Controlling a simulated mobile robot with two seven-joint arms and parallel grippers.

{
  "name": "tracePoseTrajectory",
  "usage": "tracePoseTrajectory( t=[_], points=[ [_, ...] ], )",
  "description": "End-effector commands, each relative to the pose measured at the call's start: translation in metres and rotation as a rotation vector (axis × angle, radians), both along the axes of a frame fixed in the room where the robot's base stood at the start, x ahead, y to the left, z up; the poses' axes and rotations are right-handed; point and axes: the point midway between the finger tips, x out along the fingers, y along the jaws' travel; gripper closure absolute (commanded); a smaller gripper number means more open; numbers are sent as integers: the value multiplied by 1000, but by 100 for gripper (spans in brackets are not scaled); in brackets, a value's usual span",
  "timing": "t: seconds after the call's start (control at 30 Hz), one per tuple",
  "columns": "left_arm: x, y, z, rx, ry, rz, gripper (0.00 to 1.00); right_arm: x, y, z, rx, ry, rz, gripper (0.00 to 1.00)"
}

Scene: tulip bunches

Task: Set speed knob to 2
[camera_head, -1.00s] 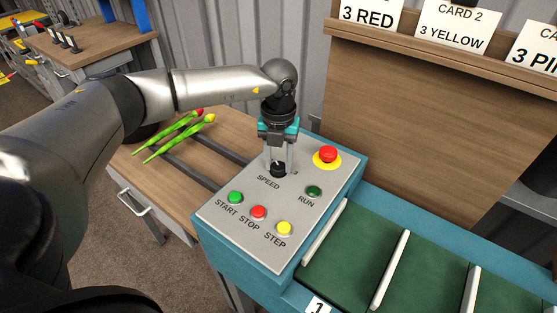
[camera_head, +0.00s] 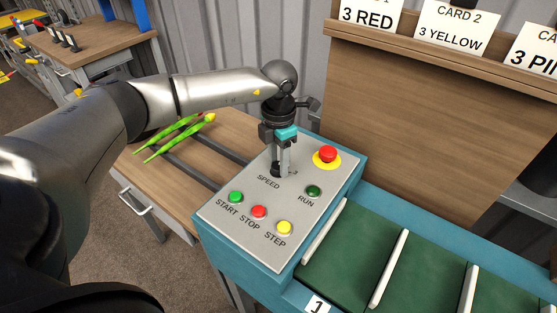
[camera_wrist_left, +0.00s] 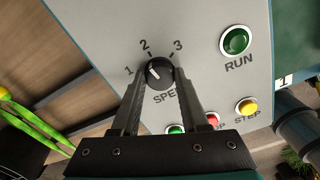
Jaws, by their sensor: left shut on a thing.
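The black speed knob (camera_wrist_left: 159,73) is on the grey control panel (camera_head: 222,212), above the SPEED label. The numbers 1, 2 and 3 are printed around it in the left wrist view. Its short white mark is on its left side in that view, nearer the 1 than the 3. My left gripper (camera_head: 280,170) points down onto the panel, its two fingers on either side of the knob and shut on it. In the head view the fingers hide most of the knob. My right gripper is out of view.
Close by on the panel are a red mushroom button (camera_head: 327,154) and the green RUN button (camera_head: 313,191). START (camera_head: 236,197), STOP (camera_head: 259,212) and STEP (camera_head: 284,228) buttons sit nearer. A green conveyor (camera_head: 345,262) lies right; tulips (camera_head: 180,137) lie left.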

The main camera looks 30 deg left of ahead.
Motion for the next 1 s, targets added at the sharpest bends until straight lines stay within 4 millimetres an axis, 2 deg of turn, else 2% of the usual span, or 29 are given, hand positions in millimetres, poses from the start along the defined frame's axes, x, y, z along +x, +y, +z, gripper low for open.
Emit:
tracePoseTrajectory(
  t=[0.4, 0.93, 0.97, 1.0],
  points=[
    [1, 0, 1, 0, -4, -182, 100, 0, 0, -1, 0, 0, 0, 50],
    [1, 0, 2, -1, -5, -205, 100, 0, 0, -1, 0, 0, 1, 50],
    [1, 0, 2, -1, -5, -205, 55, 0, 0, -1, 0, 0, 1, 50],
    [1, 0, 2, -1, -5, -205, 50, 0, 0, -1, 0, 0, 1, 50]
  ],
)
